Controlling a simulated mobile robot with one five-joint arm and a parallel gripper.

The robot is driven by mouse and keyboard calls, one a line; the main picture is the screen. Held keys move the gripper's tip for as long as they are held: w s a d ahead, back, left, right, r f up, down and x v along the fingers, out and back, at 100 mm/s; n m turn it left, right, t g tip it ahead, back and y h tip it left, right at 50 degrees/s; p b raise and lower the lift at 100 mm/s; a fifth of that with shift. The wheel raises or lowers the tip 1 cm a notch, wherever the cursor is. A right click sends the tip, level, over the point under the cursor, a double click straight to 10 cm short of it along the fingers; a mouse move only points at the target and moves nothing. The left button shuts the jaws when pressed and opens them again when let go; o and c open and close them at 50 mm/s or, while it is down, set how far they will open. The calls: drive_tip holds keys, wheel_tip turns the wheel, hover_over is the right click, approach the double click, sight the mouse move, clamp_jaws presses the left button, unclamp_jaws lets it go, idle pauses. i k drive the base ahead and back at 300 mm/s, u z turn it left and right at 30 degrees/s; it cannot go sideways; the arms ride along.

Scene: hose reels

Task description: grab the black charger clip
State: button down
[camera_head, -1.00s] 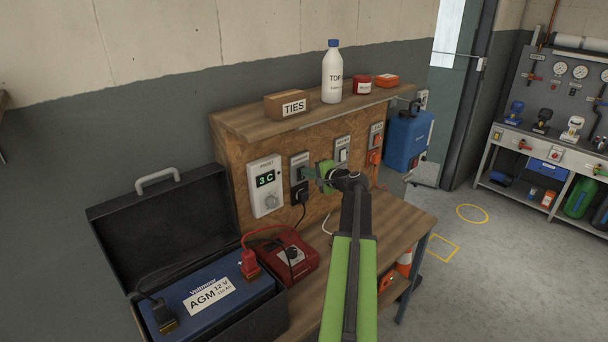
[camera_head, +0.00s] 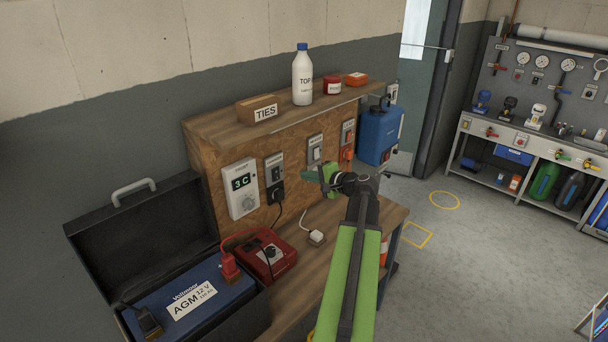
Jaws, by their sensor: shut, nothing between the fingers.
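The black charger clip (camera_head: 148,322) sits at the near left corner of the blue AGM battery (camera_head: 234,303), in the open black case (camera_head: 130,235). A red clip (camera_head: 230,266) is on the battery's far right corner, with a red cable to the red charger (camera_head: 274,262). My gripper (camera_head: 308,177) is shut and empty. It is in the air in front of the wooden back panel, above the bench, well to the right of the black clip and apart from it.
A black plug (camera_head: 278,190) is in a wall socket, with a cord hanging down. A white plug (camera_head: 317,237) lies on the bench (camera_head: 385,217).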

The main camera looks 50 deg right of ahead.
sight(151, 328)
drive_tip(key=k, duration=1)
